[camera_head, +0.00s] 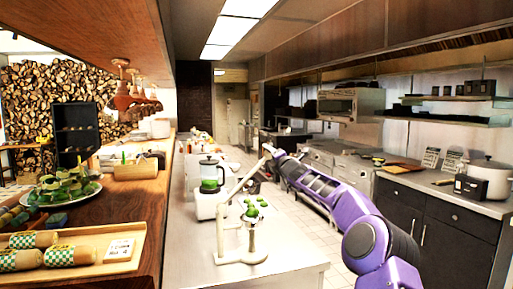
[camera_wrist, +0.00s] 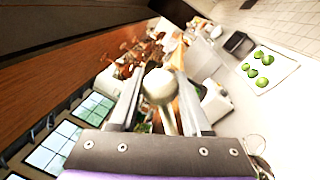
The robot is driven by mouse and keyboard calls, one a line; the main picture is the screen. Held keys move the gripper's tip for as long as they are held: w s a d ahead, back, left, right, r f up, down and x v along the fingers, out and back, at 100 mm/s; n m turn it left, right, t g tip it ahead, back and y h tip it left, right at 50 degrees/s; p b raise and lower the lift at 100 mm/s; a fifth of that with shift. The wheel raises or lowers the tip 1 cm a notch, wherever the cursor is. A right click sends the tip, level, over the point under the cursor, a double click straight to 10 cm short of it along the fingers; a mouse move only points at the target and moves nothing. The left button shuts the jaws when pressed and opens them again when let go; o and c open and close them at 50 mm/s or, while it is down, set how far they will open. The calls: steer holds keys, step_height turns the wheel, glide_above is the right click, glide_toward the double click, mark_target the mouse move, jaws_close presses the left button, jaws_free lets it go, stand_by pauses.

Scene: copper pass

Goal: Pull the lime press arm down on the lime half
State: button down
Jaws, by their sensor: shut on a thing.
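The white lime press (camera_head: 240,256) stands on the near end of the steel counter, with an upright post and a small cup on its base. Its pale press arm (camera_head: 244,181) slants up to the right from the post, raised. My gripper (camera_head: 269,152) is at the upper end of this arm. In the wrist view, the two fingers of my gripper (camera_wrist: 158,64) are closed on either side of the arm's pale rounded end (camera_wrist: 160,86). I cannot clearly tell the lime half from the green limes (camera_head: 254,206) behind the cup.
A blender (camera_head: 210,174) with green contents stands behind the press. Limes also lie on a white sheet or tray (camera_wrist: 278,78). The aisle floor is clear.

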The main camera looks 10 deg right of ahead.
steer(key=d+f+m+b, duration=0.3)
steer(key=f+m, duration=0.1)
steer(key=f, duration=0.5)
steer(key=w+d+f+m+h+b, duration=0.1)
steer(key=d+f+m+b, duration=0.3)
steer(key=f, duration=0.5)
steer(key=shift+w+d+m+t+h, duration=0.15)
steer(key=shift+w+m+t+h, duration=0.05)
steer(key=shift+m+t+h, duration=0.1)
steer(key=shift+c, duration=1.8)
jaws_free()
